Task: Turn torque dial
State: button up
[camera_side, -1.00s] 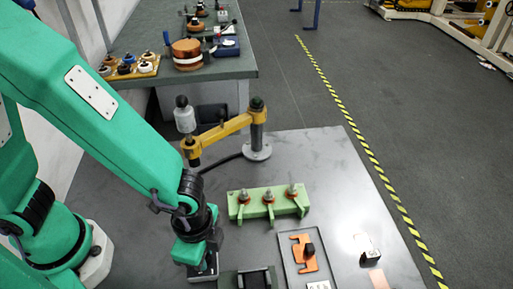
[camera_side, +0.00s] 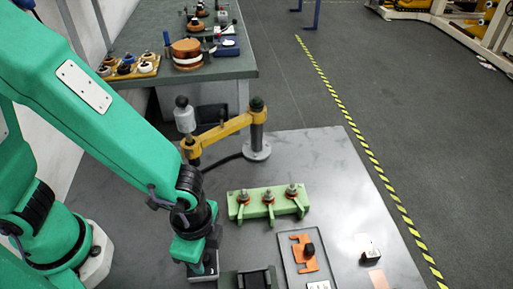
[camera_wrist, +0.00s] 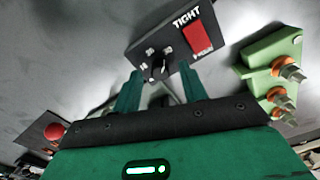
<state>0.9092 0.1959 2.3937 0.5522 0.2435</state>
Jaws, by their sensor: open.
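The torque dial (camera_wrist: 157,71) is a small black knob with a white pointer mark and numbers around it. It sits on a dark panel (camera_wrist: 148,47) marked "TIGHT", beside a red rocker switch (camera_wrist: 198,38). My gripper (camera_wrist: 160,74) is open in the wrist view, with one green finger on each side of the dial's near side. I cannot tell whether either finger touches the knob. In the side view my gripper (camera_side: 203,254) is low over the front of the table, and it mostly hides the panel and dial.
A green fixture (camera_side: 268,203) with several upright studs stands right of my gripper. A dark block (camera_side: 252,279) is close by. A yellow arm on a post (camera_side: 257,130) stands behind.

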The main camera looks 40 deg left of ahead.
jog(key=shift+r, duration=3.45)
jog(key=w+a+r+n+t, duration=0.2)
jog(key=a+r+n, duration=0.4)
jog(key=a, duration=0.5)
jog(key=w+a+r+n+t, duration=0.2)
jog(key=a+r+n, duration=0.5)
jog(key=a, duration=0.5)
jog(key=shift+a+r+t, duration=0.25)
jog(key=shift+r+t, duration=0.1)
jog(key=shift+t, duration=0.45)
